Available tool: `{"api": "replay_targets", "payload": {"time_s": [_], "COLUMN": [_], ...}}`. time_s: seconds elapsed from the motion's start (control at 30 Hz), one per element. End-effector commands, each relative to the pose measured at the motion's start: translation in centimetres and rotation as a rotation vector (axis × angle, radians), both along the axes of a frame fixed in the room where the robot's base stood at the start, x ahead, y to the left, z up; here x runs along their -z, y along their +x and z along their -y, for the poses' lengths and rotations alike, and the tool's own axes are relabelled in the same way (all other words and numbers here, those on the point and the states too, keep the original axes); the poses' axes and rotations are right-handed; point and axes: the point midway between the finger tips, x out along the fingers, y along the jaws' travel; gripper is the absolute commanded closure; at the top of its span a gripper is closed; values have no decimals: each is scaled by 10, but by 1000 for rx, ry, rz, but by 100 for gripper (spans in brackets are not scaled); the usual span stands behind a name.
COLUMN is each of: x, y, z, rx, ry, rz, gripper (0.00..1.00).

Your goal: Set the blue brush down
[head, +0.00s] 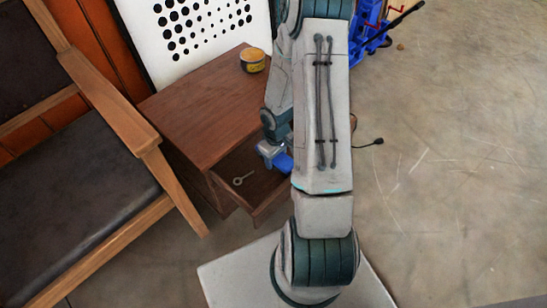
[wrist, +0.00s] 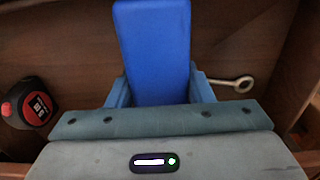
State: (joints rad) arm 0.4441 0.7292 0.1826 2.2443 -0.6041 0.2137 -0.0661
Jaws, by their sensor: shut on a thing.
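The blue brush (wrist: 152,50) shows in the wrist view as a long blue block reaching up from between my fingers. My gripper (wrist: 160,92) is shut on it, one finger on each side. In the head view my gripper (head: 270,152) and a bit of the blue brush (head: 285,163) are over the open drawer (head: 262,199) of a wooden cabinet, partly hidden by my arm. I cannot tell whether the brush touches the drawer's floor. Its bristles are not visible.
A metal eye bolt (head: 242,178) lies in the drawer; it also shows in the wrist view (wrist: 232,84). A red and black tape measure (wrist: 30,105) is at the left. A yellow tin (head: 252,60) stands on the cabinet (head: 190,105). A chair (head: 80,165) is close on the left.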

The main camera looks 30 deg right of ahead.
Motion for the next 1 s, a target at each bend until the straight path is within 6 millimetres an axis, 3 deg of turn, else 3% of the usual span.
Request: {"api": "replay_targets", "payload": {"time_s": [0.1,0.23,0.47,0.57,1.0], "x": [17,20,21,31,35], "y": [0,4,39,37,37], "z": [2,4,18,16,16], "rx": [4,6,8,2,3], "ry": [-1,-1,0,-1,-1], "rz": [-1,3,4,0,1], "gripper": [84,84,84,84,84]}}
